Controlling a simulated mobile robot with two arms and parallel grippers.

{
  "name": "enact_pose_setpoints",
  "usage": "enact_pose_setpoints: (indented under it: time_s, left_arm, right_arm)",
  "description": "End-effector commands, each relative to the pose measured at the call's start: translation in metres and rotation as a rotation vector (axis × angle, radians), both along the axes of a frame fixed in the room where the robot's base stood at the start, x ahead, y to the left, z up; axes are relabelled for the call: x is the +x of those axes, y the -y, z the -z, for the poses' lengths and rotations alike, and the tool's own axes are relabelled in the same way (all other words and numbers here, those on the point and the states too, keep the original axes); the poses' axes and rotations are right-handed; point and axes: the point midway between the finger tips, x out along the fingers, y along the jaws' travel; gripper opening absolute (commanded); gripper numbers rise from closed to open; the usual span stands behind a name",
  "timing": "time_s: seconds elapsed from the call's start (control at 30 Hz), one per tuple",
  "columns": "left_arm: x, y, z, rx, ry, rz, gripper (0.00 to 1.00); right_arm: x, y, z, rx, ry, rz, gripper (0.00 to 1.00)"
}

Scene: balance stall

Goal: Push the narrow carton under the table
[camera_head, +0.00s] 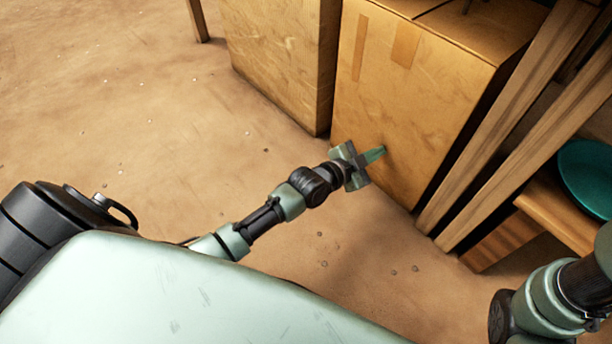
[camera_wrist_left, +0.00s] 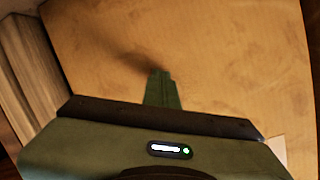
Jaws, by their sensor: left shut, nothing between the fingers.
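Two brown cartons stand side by side on the floor in the head view. The nearer carton (camera_head: 408,103) has tape strips on its front face, and the other carton (camera_head: 281,58) stands to its left. I cannot tell for certain which one is the narrow carton. My left gripper (camera_head: 376,154) is shut and empty, its fingertips at the lower front of the nearer carton, touching or very close. In the left wrist view the shut fingers (camera_wrist_left: 162,90) point at a brown carton face (camera_wrist_left: 215,50) that fills most of the picture. My right gripper is not in view.
Wooden posts (camera_head: 510,125) stand just right of the nearer carton. A wooden shelf (camera_head: 560,212) with a teal bowl (camera_head: 588,175) is at the right. A table leg (camera_head: 198,20) shows at the top left. The sandy floor (camera_head: 110,100) at left is open.

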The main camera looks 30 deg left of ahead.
Motion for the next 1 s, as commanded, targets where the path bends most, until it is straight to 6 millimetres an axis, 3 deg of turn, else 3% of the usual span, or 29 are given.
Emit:
enact_pose_setpoints:
  time_s: [0.43,1.0]
  left_arm:
    - [0.001,0.000,-0.001,0.001,0.000,0.000,0.00]
    - [-0.049,-0.021,-0.002,0.003,-0.001,0.000,0.00]
  right_arm:
    - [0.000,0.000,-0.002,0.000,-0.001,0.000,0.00]
    - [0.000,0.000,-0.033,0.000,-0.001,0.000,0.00]
